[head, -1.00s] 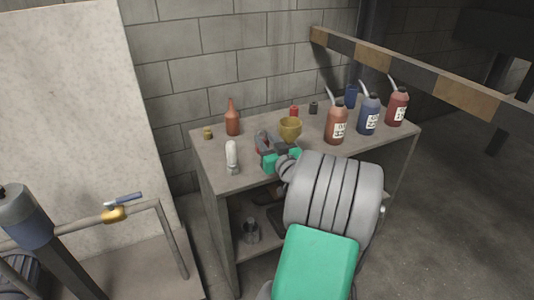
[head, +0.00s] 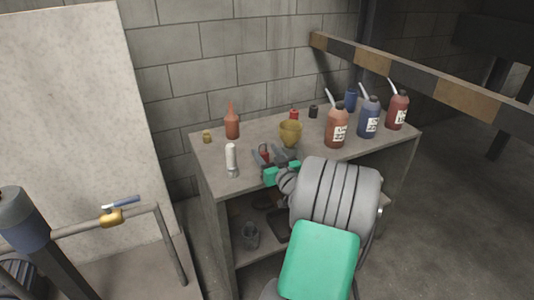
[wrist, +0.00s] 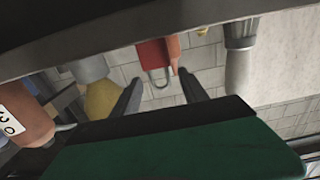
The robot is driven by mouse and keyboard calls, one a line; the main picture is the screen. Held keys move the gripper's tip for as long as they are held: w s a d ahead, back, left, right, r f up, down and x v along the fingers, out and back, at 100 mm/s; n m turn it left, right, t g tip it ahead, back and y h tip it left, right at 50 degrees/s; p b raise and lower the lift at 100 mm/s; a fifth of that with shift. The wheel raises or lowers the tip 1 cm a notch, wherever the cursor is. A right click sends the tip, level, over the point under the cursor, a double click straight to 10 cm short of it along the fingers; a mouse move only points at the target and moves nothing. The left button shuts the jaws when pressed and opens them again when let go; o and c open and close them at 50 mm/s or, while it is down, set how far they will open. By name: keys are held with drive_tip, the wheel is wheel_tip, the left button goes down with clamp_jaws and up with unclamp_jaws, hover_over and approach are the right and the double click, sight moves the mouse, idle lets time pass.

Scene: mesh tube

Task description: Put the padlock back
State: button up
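A red padlock (head: 264,150) stands on the workbench top (head: 211,153) near its front, left of the yellow cup. In the wrist view the red padlock (wrist: 152,54) appears upside down, with its grey shackle between and beyond my fingertips. My gripper (head: 269,156) is at the bench's front edge, just on the near side of the padlock. In the wrist view my gripper (wrist: 160,82) has its two dark fingers spread apart, with nothing between them that looks gripped. The padlock's lower part is partly hidden by the fingers in the head view.
A white bottle (head: 231,158) stands close left of my gripper, and a yellow cup (head: 290,134) close right. A reddish pointed bottle (head: 232,124) is behind. Several labelled bottles (head: 337,128) crowd the right side. A striped beam (head: 405,72) crosses behind.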

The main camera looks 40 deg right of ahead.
drive_tip(key=shift+r, duration=0.2)
drive_tip(key=v, duration=1.2)
